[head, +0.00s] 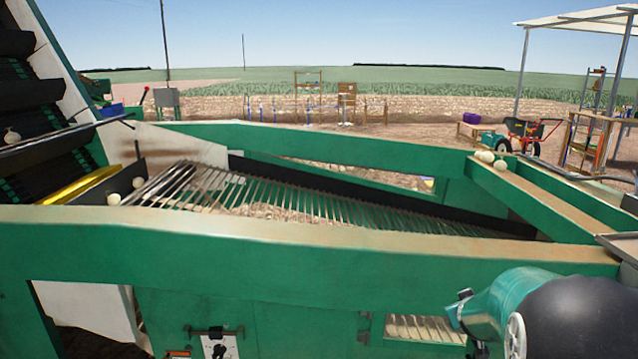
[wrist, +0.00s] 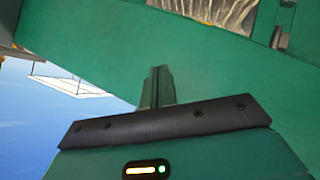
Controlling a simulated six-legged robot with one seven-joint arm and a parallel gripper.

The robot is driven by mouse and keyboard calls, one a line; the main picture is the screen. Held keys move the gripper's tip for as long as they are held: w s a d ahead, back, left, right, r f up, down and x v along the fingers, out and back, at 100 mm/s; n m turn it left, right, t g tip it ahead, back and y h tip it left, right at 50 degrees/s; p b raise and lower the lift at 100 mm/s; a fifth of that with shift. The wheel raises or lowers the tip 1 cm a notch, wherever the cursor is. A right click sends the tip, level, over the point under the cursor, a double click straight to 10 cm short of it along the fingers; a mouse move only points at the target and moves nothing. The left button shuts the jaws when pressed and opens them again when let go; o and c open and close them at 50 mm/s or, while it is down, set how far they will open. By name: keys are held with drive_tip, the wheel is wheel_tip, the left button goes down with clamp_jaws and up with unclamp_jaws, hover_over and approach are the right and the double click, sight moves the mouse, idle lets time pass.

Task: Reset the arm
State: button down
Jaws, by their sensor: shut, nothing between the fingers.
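My gripper (wrist: 157,88) shows in the wrist view with its two fingers together and nothing between them. Behind the fingers is a green machine panel (wrist: 215,75); I cannot tell whether they touch it. In the head view, part of my arm (head: 515,300) is at the lower right, in front of the green onion elevator frame (head: 300,240). I cannot make out the fingers clearly there.
A sloping rod grate (head: 270,195) lies inside the frame. Pale onions (head: 487,156) rest on the right ledge, and another onion (head: 114,199) is at the grate's left end. A dark conveyor (head: 25,95) rises at left.

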drive_tip(key=s+a+r+m+g+y, duration=0.1)
drive_tip(key=s+a+r+y, duration=0.1)
drive_tip(key=s+a+r, duration=0.4)
drive_tip(key=s+a+r+g+y, duration=0.15)
drive_tip(key=s+a+r, duration=0.25)
drive_tip(key=s+a, duration=0.45)
drive_tip(key=s+a+g, duration=0.1)
drive_tip(key=s+a, duration=0.2)
drive_tip(key=s, duration=0.6)
drive_tip(key=s+a+g, duration=0.1)
drive_tip(key=s+a, duration=0.2)
drive_tip(key=s, duration=0.6)
drive_tip(key=shift+a+r+m+y, duration=0.15)
drive_tip(key=shift+r+m+y, duration=0.15)
drive_tip(key=shift+m+y, duration=0.15)
